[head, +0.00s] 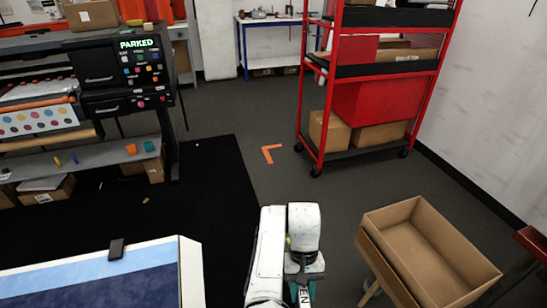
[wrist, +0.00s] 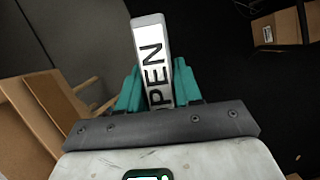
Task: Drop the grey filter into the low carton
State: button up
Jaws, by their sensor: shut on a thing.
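My gripper (head: 303,284) is shut on a slim light grey block (wrist: 148,32) with a white label. The label shows the letters "PEN" in the wrist view; its lower end is hidden between the teal fingers (wrist: 158,90). I cannot tell for sure that this block is the grey filter. It is held clear of any surface. An open, empty brown carton (head: 441,232) stands to the right of my gripper in the head view. Brown carton-like panels (wrist: 22,122) show at the left in the wrist view, apart from the held block.
A table (head: 192,270) with a blue sheet and a small dark block (head: 116,249) stands at lower left. A printer marked "PARKED" (head: 130,75) is behind it. A red shelf cart (head: 322,120) stands at back right.

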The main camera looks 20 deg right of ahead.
aim_at(417, 269)
jog(key=i+u, duration=0.1)
jog(key=i, duration=2.85)
jog(key=i+z, duration=0.2)
jog(key=i, duration=0.45)
jog(key=i+j+z, duration=0.2)
jog(key=i, duration=0.4)
jog(key=z, duration=4)
